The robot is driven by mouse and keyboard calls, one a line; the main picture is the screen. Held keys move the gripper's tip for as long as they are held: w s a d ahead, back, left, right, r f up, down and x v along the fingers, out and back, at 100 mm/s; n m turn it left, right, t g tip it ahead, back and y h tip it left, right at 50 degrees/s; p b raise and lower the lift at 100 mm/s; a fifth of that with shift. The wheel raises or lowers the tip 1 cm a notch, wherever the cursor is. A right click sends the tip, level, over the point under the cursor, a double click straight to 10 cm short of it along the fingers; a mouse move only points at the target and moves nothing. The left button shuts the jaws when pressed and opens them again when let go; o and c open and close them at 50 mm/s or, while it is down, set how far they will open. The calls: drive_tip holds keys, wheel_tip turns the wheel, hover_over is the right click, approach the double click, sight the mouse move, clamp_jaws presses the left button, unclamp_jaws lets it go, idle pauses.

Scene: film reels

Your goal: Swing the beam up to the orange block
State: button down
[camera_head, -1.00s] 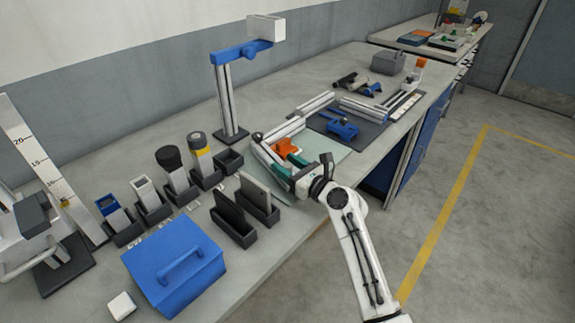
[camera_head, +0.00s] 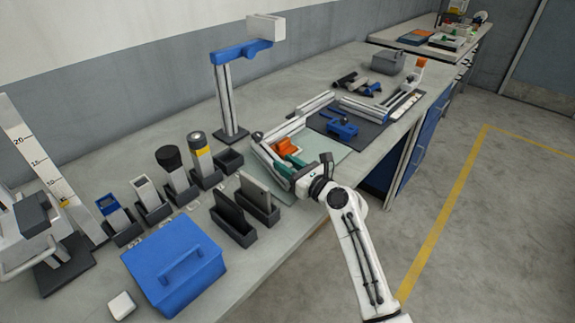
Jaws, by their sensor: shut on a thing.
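My gripper (camera_head: 284,164) is over the pale green mat at the bench's near edge, with teal parts at its fingers. It is shut on a slim part that I take to be the beam; its fingers and the arm's end hide most of it. An orange block (camera_head: 287,146) sits just beyond the fingers, close to them. I cannot tell whether anything touches it. A silver bar (camera_head: 284,132) lies behind the block, with a dark round knob (camera_head: 257,137) near its left end. A second orange block (camera_head: 421,63) stands on a fixture at the far right of the bench.
A tall post with a blue arm (camera_head: 228,95) stands behind the mat. Dark holders with tools and a blue box (camera_head: 175,265) are to the left. A blue clamp (camera_head: 342,127) lies on the dark mat (camera_head: 368,138) to the right. The floor at right is clear.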

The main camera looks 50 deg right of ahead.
drive_tip(key=shift+d, duration=0.1)
drive_tip(key=shift+s+d+f+n+y+b, duration=0.1)
drive_tip(key=shift+d+n+y+b, duration=0.2)
drive_tip(key=shift+d+y+b, duration=0.2)
drive_tip(key=shift+s+d+f+n+y+b, duration=0.1)
drive_tip(key=shift+d+n+y+b, duration=0.2)
drive_tip(key=shift+d+y+b, duration=0.2)
drive_tip(key=shift+s+d+r+n+g+y, duration=0.15)
drive_tip(key=shift+d+n+g+y, duration=0.15)
drive_tip(key=shift+d+n+y, duration=1.05)
drive_tip(key=shift+m+y, duration=0.25)
drive_tip(key=shift+y, duration=0.1)
drive_tip(key=c, duration=0.9)
unclamp_jaws()
drive_tip(key=v, duration=1)
drive_tip(key=shift+s+b, duration=0.35)
